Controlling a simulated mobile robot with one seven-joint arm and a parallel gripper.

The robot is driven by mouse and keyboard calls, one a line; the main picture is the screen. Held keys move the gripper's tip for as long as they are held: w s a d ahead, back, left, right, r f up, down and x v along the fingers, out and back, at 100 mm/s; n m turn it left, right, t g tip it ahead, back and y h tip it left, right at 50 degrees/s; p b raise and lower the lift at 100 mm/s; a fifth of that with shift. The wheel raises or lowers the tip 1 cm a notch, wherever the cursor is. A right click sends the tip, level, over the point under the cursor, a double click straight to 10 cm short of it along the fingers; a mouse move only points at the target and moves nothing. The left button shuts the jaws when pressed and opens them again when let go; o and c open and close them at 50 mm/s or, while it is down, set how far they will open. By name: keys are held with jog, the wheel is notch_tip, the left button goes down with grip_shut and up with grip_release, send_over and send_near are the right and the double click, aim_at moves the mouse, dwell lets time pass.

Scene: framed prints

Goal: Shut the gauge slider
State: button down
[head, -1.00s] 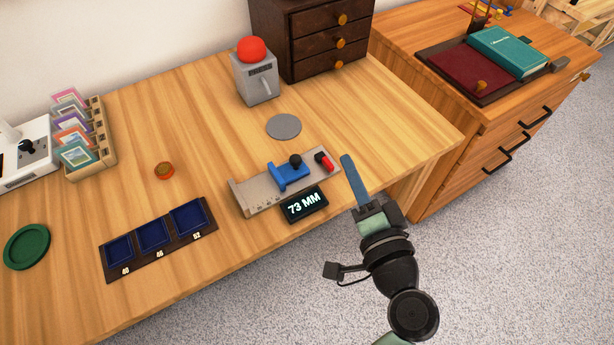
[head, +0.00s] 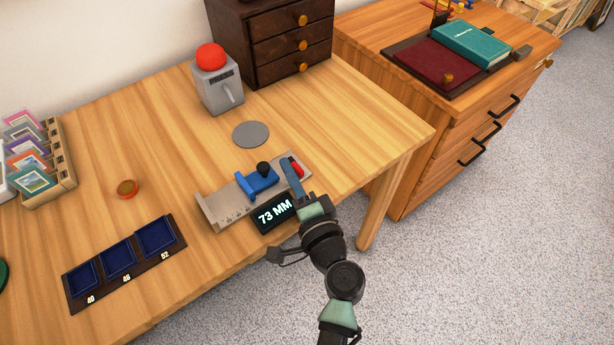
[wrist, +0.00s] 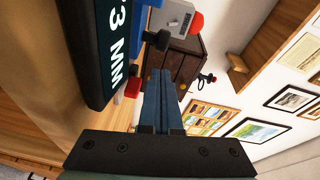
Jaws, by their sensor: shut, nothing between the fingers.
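The gauge (head: 212,207) is a grey tray-like base on the wooden table in the head view. Its blue slider (head: 258,183) with a black knob (head: 264,168) stands right of the middle of the base, and a red piece (head: 296,168) sits at the right end. The display (head: 273,212) in front reads 73 MM. My gripper (head: 288,166) is shut and empty, its blue fingers over the gauge's right end, right of the slider and close to the red piece. I cannot tell whether it touches. In the wrist view the shut fingers (wrist: 160,95) point past the display (wrist: 108,45).
A grey disc (head: 251,134) and a grey box with a red button (head: 210,57) lie behind the gauge. Blue trays (head: 118,256) and an orange-brown knob (head: 127,188) are to the left. A dark drawer chest (head: 270,45) stands at the back. Table between is clear.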

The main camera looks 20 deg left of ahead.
jog(key=shift+s+a, duration=0.3)
jog(key=shift+a, duration=0.35)
jog(key=s+a, duration=0.1)
jog(key=s, duration=0.1)
jog(key=s+a, duration=0.4)
jog(key=shift+s, duration=0.25)
jog(key=shift+w, duration=0.1)
